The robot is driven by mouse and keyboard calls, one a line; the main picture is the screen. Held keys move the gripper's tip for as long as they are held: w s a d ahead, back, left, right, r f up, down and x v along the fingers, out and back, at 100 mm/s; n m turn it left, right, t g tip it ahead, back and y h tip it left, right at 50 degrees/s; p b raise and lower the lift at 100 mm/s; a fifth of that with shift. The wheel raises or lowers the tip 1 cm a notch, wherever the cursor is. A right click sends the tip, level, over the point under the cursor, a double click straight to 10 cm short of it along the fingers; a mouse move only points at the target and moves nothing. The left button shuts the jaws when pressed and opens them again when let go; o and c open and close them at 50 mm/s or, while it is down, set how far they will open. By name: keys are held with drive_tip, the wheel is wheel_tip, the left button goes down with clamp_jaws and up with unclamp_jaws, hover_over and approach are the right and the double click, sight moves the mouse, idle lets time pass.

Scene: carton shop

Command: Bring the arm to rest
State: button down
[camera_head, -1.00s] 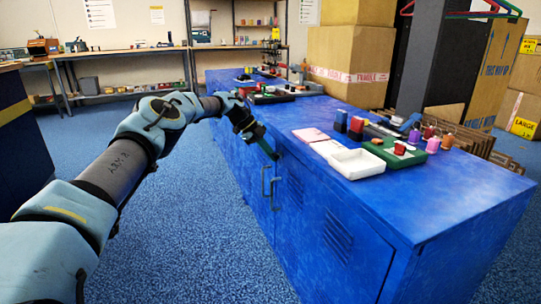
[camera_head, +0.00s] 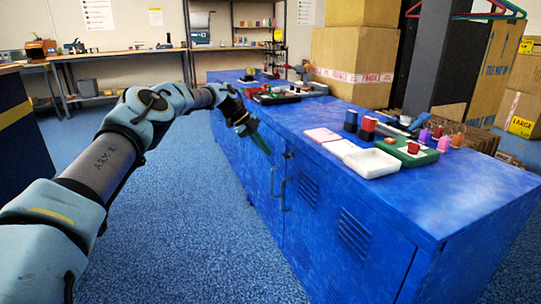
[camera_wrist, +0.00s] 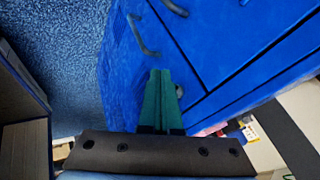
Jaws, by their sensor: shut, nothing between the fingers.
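My gripper (camera_head: 262,143) has green fingers and hangs in the air beside the left side of the blue cabinet (camera_head: 440,215), near its upper edge. The fingers are closed together and empty. In the wrist view my gripper (camera_wrist: 160,75) points toward the cabinet's door front (camera_wrist: 215,45), with a dark door handle (camera_wrist: 143,38) just beyond the fingertips. My arm reaches forward from the lower left in the head view, bent at the elbow. I cannot tell the exact gap between the fingers and the cabinet.
On the cabinet top stand a white tray (camera_head: 373,163), a pink pad (camera_head: 321,135), a green tray (camera_head: 412,158) and several small stamps. Cardboard boxes (camera_head: 355,55) are stacked behind. A workbench (camera_head: 120,53) runs along the back wall. Blue carpet (camera_head: 180,220) left of the cabinet is clear.

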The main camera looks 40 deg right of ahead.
drive_tip(key=w+a+r+n+t+y, duration=0.1)
drive_tip(key=a+r+n+t, duration=0.1)
drive_tip(key=a+r+n, duration=0.35)
drive_tip(key=s+a+r+n+t+y, duration=0.1)
drive_tip(key=s+a+n+t+y, duration=0.1)
drive_tip(key=a+n, duration=0.95)
drive_tip(key=s+a+n+t+y, duration=0.1)
drive_tip(key=s+a+n+y, duration=0.2)
drive_tip(key=a, duration=1.6)
drive_tip(key=s+a+f+n+t, duration=0.1)
drive_tip(key=s+a+n, duration=0.65)
drive_tip(key=a, duration=0.25)
drive_tip(key=s+a+f+n, duration=0.1)
drive_tip(key=s+a+n, duration=0.5)
drive_tip(key=s+a, duration=0.3)
wheel_tip(320, 180, up, 23)
drive_tip(key=w+p, duration=0.1)
drive_tip(key=p, duration=2.2)
drive_tip(key=shift+w+a+h, duration=0.15)
drive_tip(key=shift+w+h, duration=0.15)
drive_tip(key=shift+w, duration=0.1)
drive_tip(key=c, duration=1.6)
unclamp_jaws()
